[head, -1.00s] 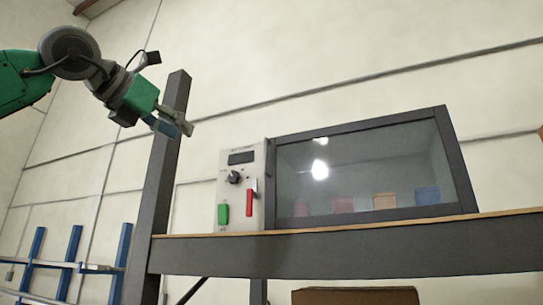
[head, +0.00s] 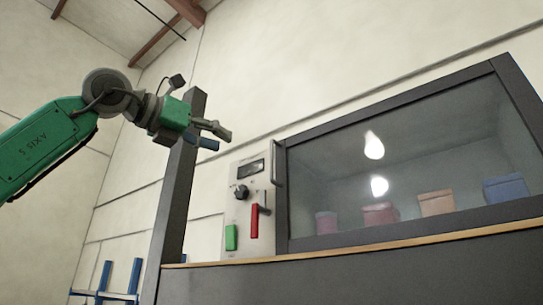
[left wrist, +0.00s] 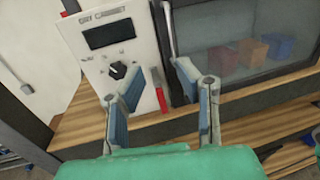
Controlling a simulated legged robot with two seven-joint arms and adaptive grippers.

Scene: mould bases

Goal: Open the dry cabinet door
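The dry cabinet has a dark-framed glass door (head: 395,133), which is closed. A slim upright handle (head: 278,163) is on the door's left side; it also shows in the left wrist view (left wrist: 170,32). Left of the door is a pale control panel (head: 247,205) with a dark display, a black knob, a green part and a red lever (head: 254,221). My left gripper (head: 215,137) is open and empty, up and left of the panel in the head view. In the left wrist view its two fingers (left wrist: 155,85) are spread in front of the panel and handle. My right gripper is not in view.
The cabinet stands on a wood-topped shelf (head: 350,250) with a dark front. A dark upright post (head: 180,190) stands at its left, close to my left gripper in the picture. Several coloured boxes (head: 436,203) are behind the glass. Blue racking (head: 133,277) is at lower left.

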